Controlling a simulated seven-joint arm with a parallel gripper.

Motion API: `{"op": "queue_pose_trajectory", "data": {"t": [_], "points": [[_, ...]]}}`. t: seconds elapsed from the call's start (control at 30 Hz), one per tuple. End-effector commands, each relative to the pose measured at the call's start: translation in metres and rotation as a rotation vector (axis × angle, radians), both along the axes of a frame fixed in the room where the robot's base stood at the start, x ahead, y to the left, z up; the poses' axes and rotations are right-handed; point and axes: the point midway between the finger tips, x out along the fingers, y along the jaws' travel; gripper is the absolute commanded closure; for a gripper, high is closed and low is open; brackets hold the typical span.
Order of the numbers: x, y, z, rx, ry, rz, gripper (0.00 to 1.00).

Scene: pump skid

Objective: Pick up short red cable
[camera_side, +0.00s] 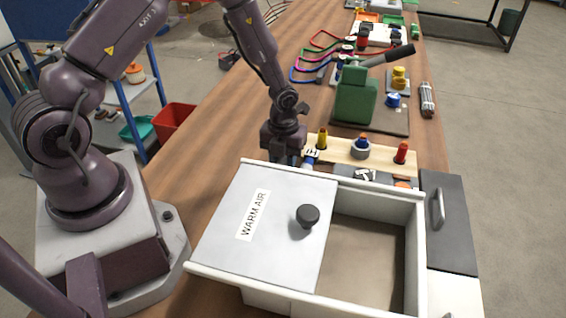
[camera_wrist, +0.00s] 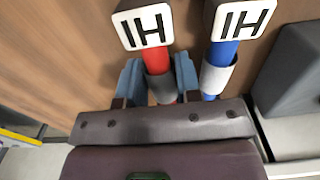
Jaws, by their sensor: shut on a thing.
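My gripper (camera_wrist: 158,72) has its two blue-grey fingers on either side of a short red cylindrical piece (camera_wrist: 156,58) with a grey sleeve, shut on it. A white tag (camera_wrist: 142,28) marked HI, upside down, sits at its upper end. I see only part of this piece, so I cannot tell if it is a whole short cable. A matching blue piece (camera_wrist: 222,55) with its own HI tag stands just right of the fingers, apart from them. In the side view my gripper (camera_side: 290,160) is low behind the WARM AIR box; the red piece is hidden there.
The white box (camera_side: 420,250) with its grey WARM AIR lid (camera_side: 265,220) and black knob (camera_side: 307,215) stands in front. A wooden rack (camera_side: 380,153) with coloured pieces is to the right. The green lever press (camera_side: 355,97) and looped cables (camera_side: 312,65) lie farther back.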

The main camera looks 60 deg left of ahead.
Motion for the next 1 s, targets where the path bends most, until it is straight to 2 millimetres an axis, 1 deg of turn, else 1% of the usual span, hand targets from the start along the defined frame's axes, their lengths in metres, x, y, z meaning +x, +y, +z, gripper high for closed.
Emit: {"op": "queue_pose_trajectory", "data": {"t": [0.17,0.3,0.4,0.6,0.73,0.87,0.97,1.0], "points": [[0.001,0.001,0.036,0.001,-0.007,0.003,0.87],[0.001,0.001,0.072,0.002,-0.008,0.002,0.87],[0.001,0.001,0.095,0.003,-0.007,0.003,0.87],[0.0,0.001,0.134,0.002,-0.005,0.003,0.87],[0.001,0.001,0.153,0.003,-0.004,0.0,0.87],[0.001,-0.005,0.163,0.001,-0.003,-0.013,0.87],[0.003,-0.024,0.166,-0.001,0.002,-0.062,0.87],[0.004,-0.035,0.166,-0.001,0.003,-0.092,0.87]]}}
